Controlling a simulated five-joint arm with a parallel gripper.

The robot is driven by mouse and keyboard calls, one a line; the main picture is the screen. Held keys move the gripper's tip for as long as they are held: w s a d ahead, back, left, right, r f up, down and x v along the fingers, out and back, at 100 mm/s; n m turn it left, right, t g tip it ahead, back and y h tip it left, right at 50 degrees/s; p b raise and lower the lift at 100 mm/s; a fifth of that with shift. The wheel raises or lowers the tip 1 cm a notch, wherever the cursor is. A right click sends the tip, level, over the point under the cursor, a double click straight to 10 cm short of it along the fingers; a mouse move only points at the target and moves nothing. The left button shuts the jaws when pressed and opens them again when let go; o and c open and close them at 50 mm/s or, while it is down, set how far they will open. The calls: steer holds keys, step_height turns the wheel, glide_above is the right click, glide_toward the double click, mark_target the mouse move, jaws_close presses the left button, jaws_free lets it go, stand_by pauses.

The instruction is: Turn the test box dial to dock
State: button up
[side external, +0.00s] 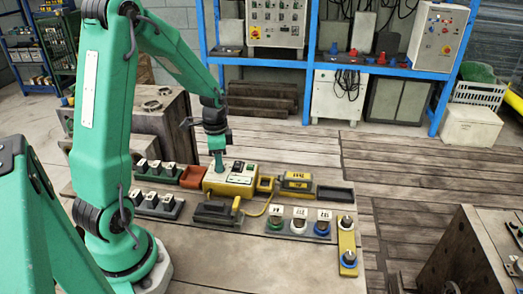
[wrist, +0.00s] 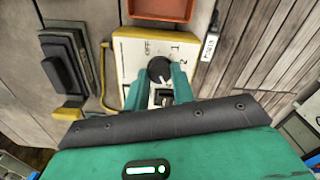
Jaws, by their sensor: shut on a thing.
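The test box (side external: 240,186) is yellow with a pale top panel and stands on the bench in the side view. In the wrist view the test box (wrist: 130,50) shows a dark round dial (wrist: 159,69) with the markings OFF, 1 and 2 around its upper side. Any dock marking is hidden or too small to read. My gripper (side external: 218,165) reaches down onto the left part of the box. In the wrist view its two green fingers (wrist: 156,80) are shut on the dial, one on each side. A small white mark shows on the dial, but its exact setting is unclear.
A black handset (side external: 215,212) with a yellow cable lies in front of the box. An orange-red tray (side external: 193,177) is to its left and a yellow unit (side external: 297,182) to its right. Labelled plugs (side external: 299,220) stand in front right. Bare bench lies nearer the camera.

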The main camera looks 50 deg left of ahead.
steer(key=m, duration=0.3)
steer(key=shift+r+m, duration=0.1)
steer(key=shift+m, duration=2.3)
steer(key=o, duration=1)
steer(key=shift+r, duration=3.85)
